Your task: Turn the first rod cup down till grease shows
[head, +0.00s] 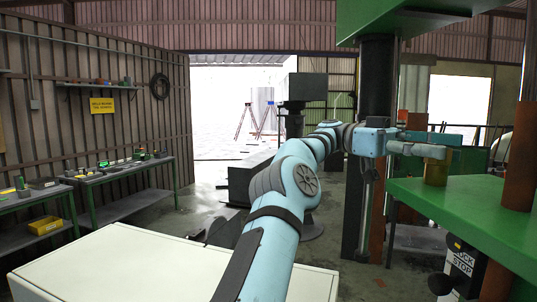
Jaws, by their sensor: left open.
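A brass-coloured cup (436,172) stands upright at the near-left side of the green machine, just above its green deck (460,205). My left arm reaches from the bottom middle toward the right. Its left gripper (432,151) is open at the top of the cup. I cannot tell whether the jaws touch the cup or stand around it, as the fingers are small and partly hidden. No grease can be made out at the cup. My right gripper is out of view.
A green upper block (405,18) on a dark column (377,80) overhangs the deck. A brown rod (519,160) stands at the right. A lock-stop box (462,262) hangs below the deck. A pale cabinet top (120,265) fills the lower left, with workbenches (120,171) behind.

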